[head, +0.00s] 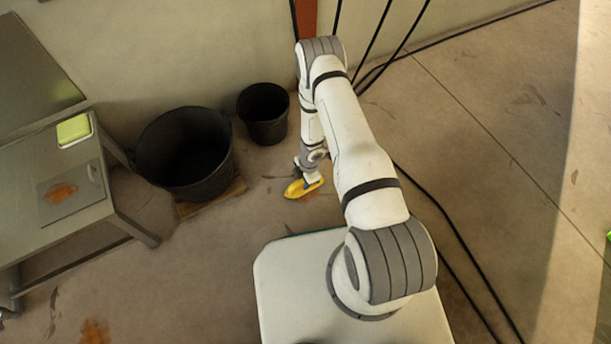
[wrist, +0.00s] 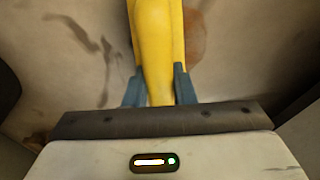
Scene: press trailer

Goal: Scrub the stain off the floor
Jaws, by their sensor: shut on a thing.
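My gripper (head: 311,180) reaches down low over the concrete floor, beyond my base. Its blue fingers (wrist: 157,88) are shut on a long yellow scrubber (wrist: 150,45), which also shows in the head view (head: 297,190). A brown stain (wrist: 196,38) lies on the floor just right of the scrubber in the wrist view, partly hidden behind it. I cannot tell whether the scrubber touches the floor. Another, orange-brown stain (head: 94,332) is on the floor at the bottom left of the head view.
A large black tub (head: 185,185) on a wooden base and a smaller black bucket (head: 264,117) stand left of my gripper. A metal table (head: 85,215) at left bears a rust-marked plate (head: 50,212). Black cables (head: 470,262) cross the floor at right.

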